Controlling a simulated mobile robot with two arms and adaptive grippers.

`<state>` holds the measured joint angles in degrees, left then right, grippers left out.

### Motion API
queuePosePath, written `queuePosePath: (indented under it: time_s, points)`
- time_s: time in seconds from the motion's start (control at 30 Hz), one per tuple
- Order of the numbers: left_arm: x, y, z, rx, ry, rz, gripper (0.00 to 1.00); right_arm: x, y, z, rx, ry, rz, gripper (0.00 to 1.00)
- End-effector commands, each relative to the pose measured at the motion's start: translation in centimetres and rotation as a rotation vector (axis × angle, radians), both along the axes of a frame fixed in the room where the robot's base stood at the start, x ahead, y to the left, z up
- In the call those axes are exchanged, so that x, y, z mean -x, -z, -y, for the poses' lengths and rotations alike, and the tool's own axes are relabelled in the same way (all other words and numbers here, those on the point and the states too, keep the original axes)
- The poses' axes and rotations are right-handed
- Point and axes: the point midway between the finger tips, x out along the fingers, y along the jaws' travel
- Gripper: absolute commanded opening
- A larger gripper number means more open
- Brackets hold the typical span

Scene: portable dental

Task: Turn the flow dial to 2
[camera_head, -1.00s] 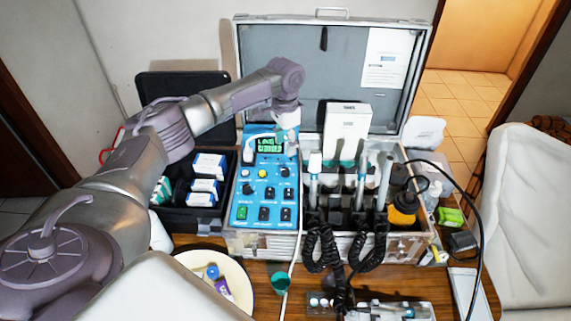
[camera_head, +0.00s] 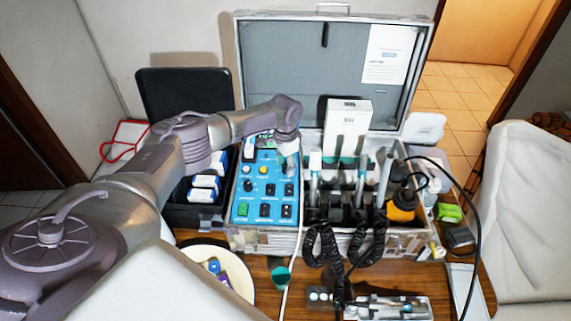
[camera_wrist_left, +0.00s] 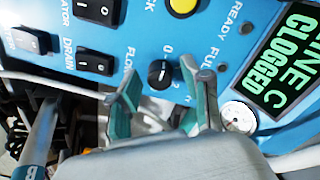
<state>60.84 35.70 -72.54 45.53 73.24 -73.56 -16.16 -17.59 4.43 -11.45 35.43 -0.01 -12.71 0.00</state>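The flow dial (camera_wrist_left: 160,73) is a small black knob on the blue control panel (camera_wrist_left: 232,55). The wrist view shows it beside the FLOW label and the digits 0 and 2; I cannot read its setting surely. My left gripper (camera_wrist_left: 166,88) is open, its two green-grey fingers apart, with the dial showing between and just beyond the tips. I cannot tell that either finger touches it. In the head view the left gripper (camera_head: 287,150) hangs over the panel's upper right and hides the dial. My right gripper is out of view.
Black rocker switches (camera_wrist_left: 96,63) and a yellow button (camera_wrist_left: 183,5) lie near the dial. The screen (camera_wrist_left: 288,62) reads "CLOGGED". In the head view, dental handpieces (camera_head: 314,165) stand right of the panel, a black organizer (camera_head: 180,213) left, and the open case lid (camera_head: 285,70) behind.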

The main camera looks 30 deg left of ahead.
Motion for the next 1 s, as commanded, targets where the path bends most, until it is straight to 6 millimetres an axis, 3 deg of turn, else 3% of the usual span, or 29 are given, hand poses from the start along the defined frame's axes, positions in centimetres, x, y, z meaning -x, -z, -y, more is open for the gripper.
queuePosePath:
  time_s: [0.03, 0.27, 0.67, 1.0]
  points:
    - [0.0, 0.0, 0.0, 0.0, 0.0, 0.0, 0.35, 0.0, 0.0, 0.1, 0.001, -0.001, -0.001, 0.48]
    - [0.0, 0.0, 0.0, 0.0, 0.0, 0.0, 0.0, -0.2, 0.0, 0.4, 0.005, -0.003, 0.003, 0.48]
    - [-0.1, 0.1, 0.0, -0.002, 0.063, 0.001, 0.0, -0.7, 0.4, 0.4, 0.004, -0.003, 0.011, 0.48]
    - [-0.1, 0.2, 0.1, -0.011, 0.317, -0.005, 0.0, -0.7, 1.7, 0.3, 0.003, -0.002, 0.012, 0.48]
